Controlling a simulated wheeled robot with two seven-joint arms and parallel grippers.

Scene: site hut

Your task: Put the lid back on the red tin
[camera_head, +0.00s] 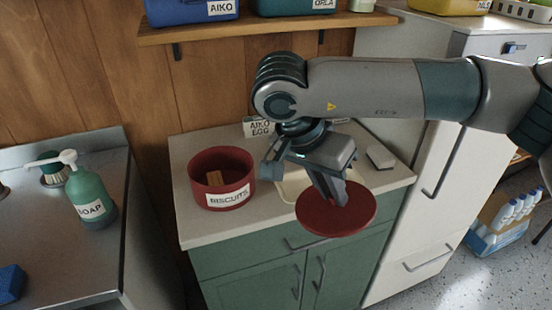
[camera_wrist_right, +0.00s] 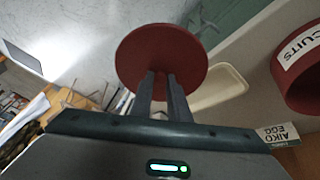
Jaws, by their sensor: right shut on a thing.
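Part of the tin shows at the right edge of the right wrist view (camera_wrist_right: 300,85). My right gripper (camera_head: 338,198) is shut on the round dark red lid (camera_head: 335,217) and holds it to the right of the tin, over the counter's front edge. In the right wrist view the lid (camera_wrist_right: 162,52) sits at the fingertips, apart from the tin. The hold itself is partly hidden by the fingers. My left gripper is not in view.
A cream tray (camera_head: 288,190) lies on the counter (camera_head: 210,232) behind the lid, partly hidden. A card (camera_head: 257,127) reading AIKO EGG stands at the back. A shelf (camera_head: 270,27) with boxes hangs above. A soap bottle (camera_head: 90,195) stands on the left worktop, and a white fridge (camera_head: 415,190) is at right.

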